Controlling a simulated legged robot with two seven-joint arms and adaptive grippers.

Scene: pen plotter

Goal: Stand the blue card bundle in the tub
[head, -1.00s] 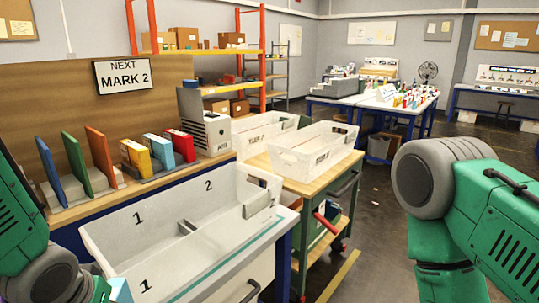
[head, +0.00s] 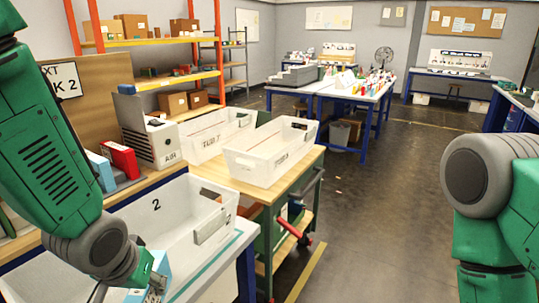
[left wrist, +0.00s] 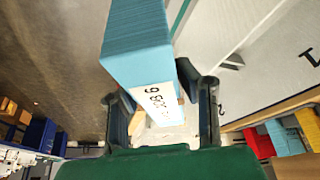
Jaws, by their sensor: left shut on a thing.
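My left gripper (head: 150,290) is at the bottom left of the head view, shut on a light blue card bundle (head: 160,270). In the left wrist view, the blue card bundle (left wrist: 138,55) sits between the fingers (left wrist: 160,98), with a printed white label on its end. In the head view it is beside and partly in front of the white divided bin (head: 184,218), marked 2. Two white open tubs stand on the wooden-topped cart: one nearer (head: 262,172), one further left (head: 208,146). Their labels are hard to read. My right gripper is out of view.
A red bundle (head: 122,158) and another light blue one (head: 101,170) stand on the bench beside a grey-white box (head: 155,140). My left arm hides part of the bench. The floor right of the cart is clear.

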